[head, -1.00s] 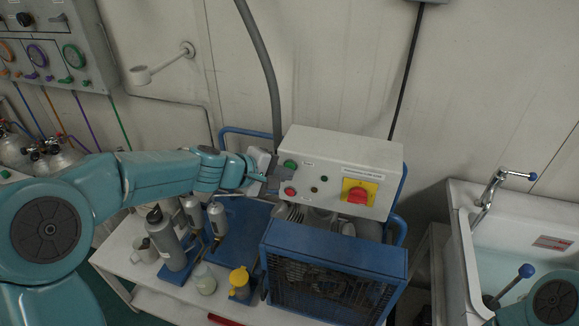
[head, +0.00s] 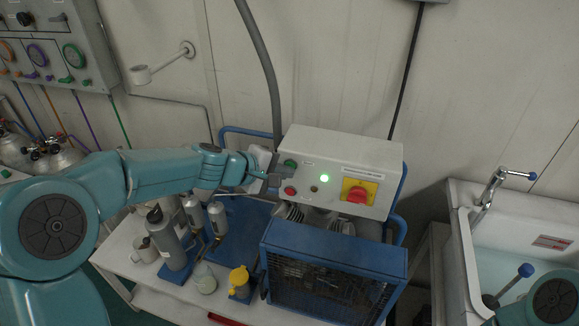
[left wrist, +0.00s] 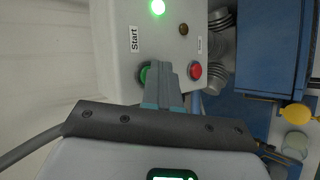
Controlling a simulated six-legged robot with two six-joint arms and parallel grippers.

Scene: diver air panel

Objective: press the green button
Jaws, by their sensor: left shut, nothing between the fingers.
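The green button (head: 290,163) is at the upper left of the front of a light grey control box (head: 341,152). In the left wrist view, the green button (left wrist: 144,75) lies by a "Start" label, partly hidden by my fingers. My left gripper (head: 281,174) is shut and empty, its fingertips at the button; the left wrist view shows the shut fingers (left wrist: 162,72) overlapping the button's edge. Contact itself is hard to see. A round lamp (head: 324,178) on the box glows green. My right gripper is out of view.
A red button (head: 290,190) sits just below the green one. A red rotary switch (head: 358,195) on a yellow plate is to the right. A blue caged compressor (head: 333,270) stands below the box, with grey bottles (head: 167,240) to its left and a sink (head: 520,225) to the right.

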